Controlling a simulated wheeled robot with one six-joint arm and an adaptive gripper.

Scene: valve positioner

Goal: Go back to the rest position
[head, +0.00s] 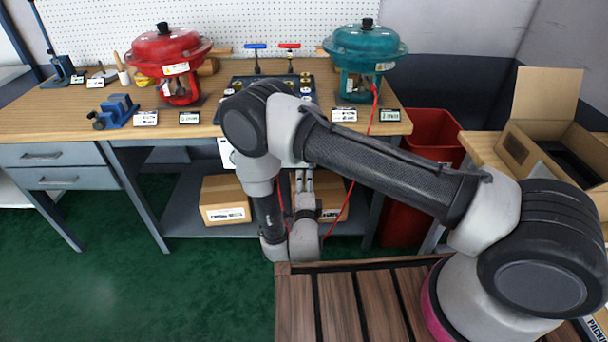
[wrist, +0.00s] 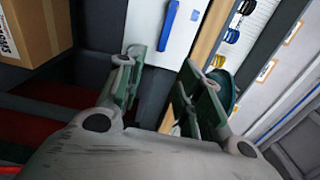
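My arm is folded in front of the workbench, with the elbow raised and the forearm pointing down. My gripper (head: 303,182) points up below the bench's front edge, in front of the lower shelf. In the wrist view my gripper (wrist: 165,82) shows two green-padded fingers spread apart with nothing between them. It is open and empty. Beyond the fingers is a white panel (wrist: 150,30) with a blue handle (wrist: 168,25).
The wooden workbench (head: 50,122) carries a red actuator (head: 168,52), a teal actuator (head: 364,48) and a blue vise (head: 115,111). Cardboard boxes (head: 225,198) sit on its lower shelf. A red bin (head: 433,135) and an open carton (head: 520,148) stand right. Green floor is clear at left.

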